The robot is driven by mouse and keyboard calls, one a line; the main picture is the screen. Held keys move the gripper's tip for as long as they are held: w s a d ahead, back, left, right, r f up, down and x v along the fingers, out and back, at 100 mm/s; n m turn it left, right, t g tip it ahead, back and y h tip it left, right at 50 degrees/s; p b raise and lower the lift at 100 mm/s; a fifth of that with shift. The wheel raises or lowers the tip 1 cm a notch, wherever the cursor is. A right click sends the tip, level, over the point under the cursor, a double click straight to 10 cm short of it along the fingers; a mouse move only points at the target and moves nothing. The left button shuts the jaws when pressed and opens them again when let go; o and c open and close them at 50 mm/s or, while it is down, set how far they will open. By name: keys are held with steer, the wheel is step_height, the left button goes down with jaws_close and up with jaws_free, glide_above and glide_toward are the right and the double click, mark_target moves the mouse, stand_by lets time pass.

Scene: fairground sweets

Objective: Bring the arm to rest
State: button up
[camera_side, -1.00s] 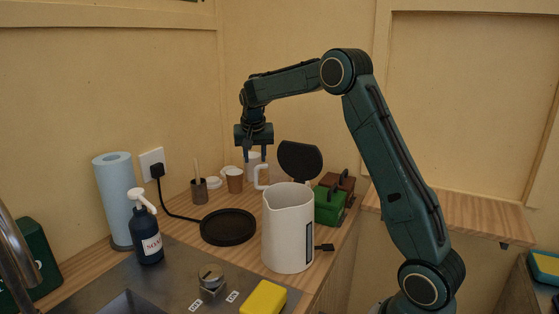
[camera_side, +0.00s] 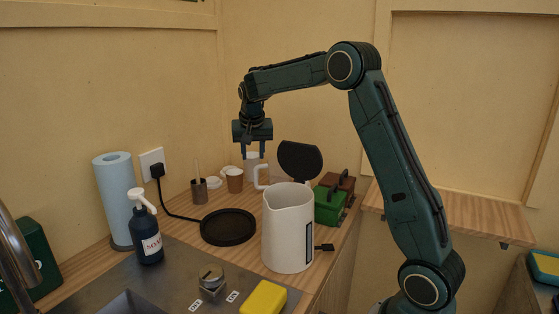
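My gripper (camera_side: 253,153) hangs fingers down in the side view, above the back of the counter. Its two fingers are apart, with nothing seen between them. Behind and below it is a pale cup or container (camera_side: 253,160), partly hidden by the fingers.
The black round kettle base (camera_side: 228,227) lies on the wooden counter left of the kettle. The air above is clear.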

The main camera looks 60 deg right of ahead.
steer(key=s+a+r+n+t+y, duration=0.1)
steer(key=s+a+r+n, duration=0.25)
steer(key=s+a, duration=0.4)
steer(key=s+a+r+n+t+y, duration=0.15)
steer(key=s+a+r, duration=0.25)
steer(key=a, duration=0.6)
steer(key=s+a+f+n, duration=0.2)
steer(key=s+a+n, duration=0.1)
steer(key=s, duration=0.7)
steer(key=s+a+f+n+y, duration=0.1)
steer(key=s+a, duration=0.3)
steer(key=s, duration=0.6)
steer(key=shift+s+f+n+t, duration=0.35)
steer(key=shift+f+n, duration=0.15)
steer(key=shift+n, duration=0.4)
